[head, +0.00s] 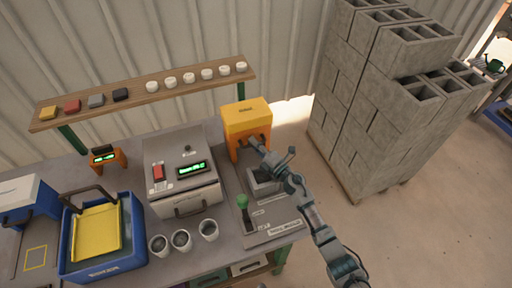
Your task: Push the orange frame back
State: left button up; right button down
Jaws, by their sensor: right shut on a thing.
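The orange frame (246,116) stands upright at the back right of the workbench, behind a grey metal block-shaped base (262,184). My right arm comes in from the lower right. My right gripper (256,145) is at the lower front of the orange frame, between its legs, and is shut on it. The fingertips are small and partly hidden against the frame, so the exact grip point is unclear. My left gripper is not in view.
A green-knobbed lever (243,203) stands in front of the base. Left are a grey machine with a green display (182,172), several cups (181,240) and a blue bin (133,246). A shelf (140,93) runs behind; stacked concrete blocks (385,90) stand right.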

jog(key=c, duration=1.4)
grip_release()
jog(key=shift+w+f, duration=0.1)
jog(key=shift+f, duration=0.1)
jog(key=shift+c, duration=0.2)
jog(key=shift+w, duration=0.1)
jog(key=shift+r, duration=0.1)
jog(key=v, duration=1.2)
jog(key=shift+a, duration=0.15)
